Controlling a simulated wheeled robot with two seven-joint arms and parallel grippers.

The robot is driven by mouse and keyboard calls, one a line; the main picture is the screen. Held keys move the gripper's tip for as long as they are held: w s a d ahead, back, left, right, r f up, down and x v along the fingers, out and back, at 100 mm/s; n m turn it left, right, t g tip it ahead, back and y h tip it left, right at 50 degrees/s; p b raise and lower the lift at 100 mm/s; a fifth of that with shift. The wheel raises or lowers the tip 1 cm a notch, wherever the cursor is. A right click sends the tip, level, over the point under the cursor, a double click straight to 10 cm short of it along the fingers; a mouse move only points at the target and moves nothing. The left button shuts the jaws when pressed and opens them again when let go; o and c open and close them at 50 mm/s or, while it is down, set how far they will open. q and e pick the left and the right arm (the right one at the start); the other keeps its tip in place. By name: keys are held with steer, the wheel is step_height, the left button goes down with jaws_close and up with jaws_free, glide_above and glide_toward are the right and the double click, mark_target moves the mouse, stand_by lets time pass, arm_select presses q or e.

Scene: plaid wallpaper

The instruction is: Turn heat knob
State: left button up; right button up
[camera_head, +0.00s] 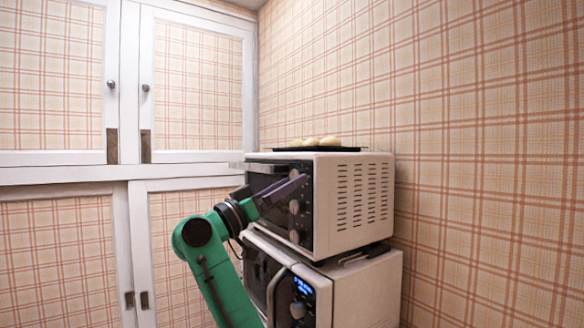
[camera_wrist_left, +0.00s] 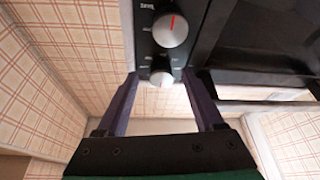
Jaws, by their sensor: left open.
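The white toaster oven (camera_head: 352,200) has a black front with a column of round knobs. In the head view a middle knob (camera_head: 294,207) and a lower knob (camera_head: 294,237) show just below my left gripper (camera_head: 298,184). In the left wrist view a larger silver knob with a red mark (camera_wrist_left: 171,30) is beyond the fingertips. A smaller-looking knob with a red mark (camera_wrist_left: 161,79) appears between the open purple fingers (camera_wrist_left: 161,75). I cannot tell whether a finger touches it. The labels are too small to read, so which knob is heat is unclear. My right gripper is not in view.
The oven stands on a second white appliance (camera_head: 367,292) with a blue display and a knob. A black tray (camera_head: 350,149) with several pale round items (camera_head: 319,141) lies on top of the oven. White-framed cabinets stand at left; a plaid wall is close behind and right.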

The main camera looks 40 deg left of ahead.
arm_select(q)
steer(key=shift+w+r, duration=0.25)
steer(key=shift+w, duration=0.2)
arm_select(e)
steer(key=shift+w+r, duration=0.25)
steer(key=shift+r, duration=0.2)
arm_select(q)
jaws_close()
steer(key=shift+w+a+m+g+h+b, duration=0.15)
steer(key=shift+m+g+h+b, duration=0.35)
steer(key=shift+m+h+b, duration=1.1)
steer(key=shift+s+a+m+g+h+b, duration=0.1)
steer(key=shift+m+g+h+b, duration=0.45)
steer(key=shift+m, duration=2.1)
steer(key=shift+w+a+m+g+h+b, duration=0.15)
steer(key=shift+m+g+h+b, duration=0.3)
steer(key=shift+m+h+b, duration=1.15)
arm_select(e)
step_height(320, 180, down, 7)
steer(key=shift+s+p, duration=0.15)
steer(key=shift+p, duration=0.25)
arm_select(q)
steer(key=shift+m+y, duration=0.65)
steer(key=shift+m, duration=0.1)
